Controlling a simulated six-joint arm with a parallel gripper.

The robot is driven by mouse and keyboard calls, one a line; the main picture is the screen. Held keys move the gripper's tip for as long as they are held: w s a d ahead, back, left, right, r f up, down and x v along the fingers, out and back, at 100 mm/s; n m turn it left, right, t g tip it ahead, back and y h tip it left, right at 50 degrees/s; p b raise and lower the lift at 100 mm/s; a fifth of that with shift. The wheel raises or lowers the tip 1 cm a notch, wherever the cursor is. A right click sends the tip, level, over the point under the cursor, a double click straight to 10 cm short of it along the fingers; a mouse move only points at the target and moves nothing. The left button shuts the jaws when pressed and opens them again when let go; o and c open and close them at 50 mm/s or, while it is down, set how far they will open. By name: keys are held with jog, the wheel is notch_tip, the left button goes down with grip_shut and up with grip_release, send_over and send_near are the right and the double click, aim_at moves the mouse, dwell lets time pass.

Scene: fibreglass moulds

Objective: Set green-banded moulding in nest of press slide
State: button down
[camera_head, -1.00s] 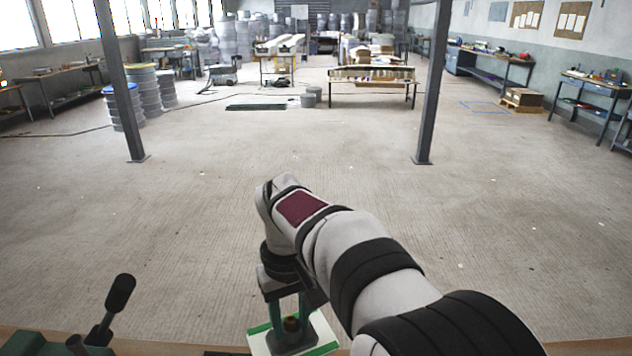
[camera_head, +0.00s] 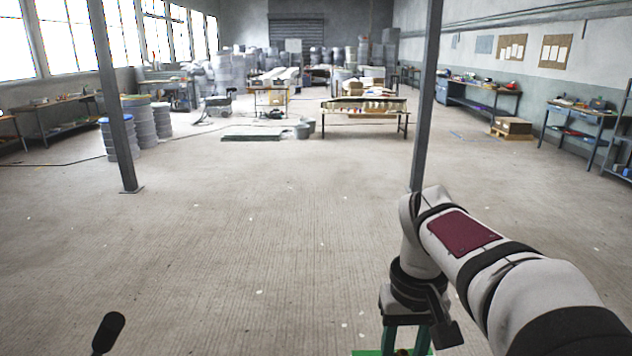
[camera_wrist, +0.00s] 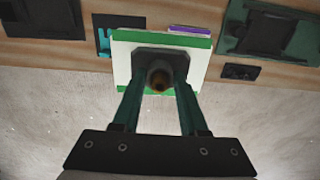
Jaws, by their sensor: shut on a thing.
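The green-banded moulding (camera_wrist: 120,62) is a white plate with green bands along two opposite edges and a dark block with a brown knob in its middle. My gripper (camera_wrist: 160,80) is shut on that middle part, a green finger on each side. The plate shows over the bench's edge in the wrist view; its height is unclear. In the head view my gripper (camera_head: 404,340) is at the bottom right, with only a strip of the moulding (camera_head: 366,352) in frame. A dark green body (camera_wrist: 285,35), probably the press, stands at the wrist view's upper right. I cannot make out the nest.
A black lever handle (camera_head: 108,332) rises at the head view's bottom left. In the wrist view the wooden bench (camera_wrist: 215,52) holds a dark tray (camera_wrist: 42,18), a teal-marked piece (camera_wrist: 104,40), a purple piece (camera_wrist: 190,30) and a small black block (camera_wrist: 240,72). Open floor lies beyond.

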jog(key=shift+a, duration=1.1)
jog(key=shift+a+f, duration=0.15)
jog(key=shift+a, duration=0.2)
jog(key=shift+s+a+f, duration=0.8)
jog(key=shift+a+f, duration=2.9)
jog(key=shift+a, duration=1.55)
jog(key=shift+s+a+f, duration=0.8)
jog(key=shift+a+f, duration=2.9)
jog(key=shift+a, duration=1.5)
jog(key=shift+s+a+f, duration=0.8)
jog(key=shift+a+f, duration=2.9)
jog(key=shift+a, duration=1.55)
jog(key=shift+f, duration=0.3)
jog(key=shift+c, duration=2.2)
grip_release()
